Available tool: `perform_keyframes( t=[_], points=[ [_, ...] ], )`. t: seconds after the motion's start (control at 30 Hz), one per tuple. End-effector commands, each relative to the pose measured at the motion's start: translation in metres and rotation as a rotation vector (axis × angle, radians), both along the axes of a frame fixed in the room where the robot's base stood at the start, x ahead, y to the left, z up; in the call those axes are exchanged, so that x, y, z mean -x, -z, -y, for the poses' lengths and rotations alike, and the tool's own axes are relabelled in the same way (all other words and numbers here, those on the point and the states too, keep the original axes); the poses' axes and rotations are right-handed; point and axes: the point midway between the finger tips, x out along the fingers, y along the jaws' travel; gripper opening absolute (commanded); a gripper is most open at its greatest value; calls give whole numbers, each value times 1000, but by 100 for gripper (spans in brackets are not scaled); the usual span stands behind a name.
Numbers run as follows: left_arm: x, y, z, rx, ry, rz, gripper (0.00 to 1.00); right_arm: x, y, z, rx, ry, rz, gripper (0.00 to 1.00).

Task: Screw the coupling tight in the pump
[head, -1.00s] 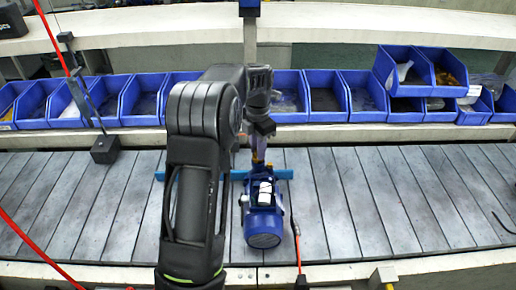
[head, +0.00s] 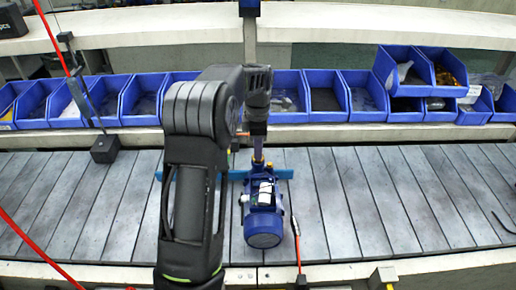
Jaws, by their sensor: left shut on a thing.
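A blue pump (head: 264,218) stands on the slatted conveyor just right of my left forearm, with a pale box on its top. My left gripper (head: 258,146) is above the pump's far end, pointing down. It is shut on a small part, which I take for the coupling (head: 258,158), grey and orange-brown, at the pump's far end. The gripper hides most of this part, so I cannot tell how deep it sits in the pump. My right gripper is not in view.
A blue bar (head: 282,174) lies across the belt behind the pump. Blue bins (head: 325,100) line the back. A red-and-black cable tool (head: 297,245) is close right of the pump. The belt (head: 90,205) at left is clear.

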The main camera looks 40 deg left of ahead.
Motion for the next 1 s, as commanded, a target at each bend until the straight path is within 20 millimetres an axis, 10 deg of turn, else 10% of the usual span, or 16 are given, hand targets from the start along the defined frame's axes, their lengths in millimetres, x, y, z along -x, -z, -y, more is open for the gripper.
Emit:
perform_keyframes(
  t=[1.0],
  points=[
    [1, 2, 0, 2, 496, -5, 0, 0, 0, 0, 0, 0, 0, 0]
  ],
)
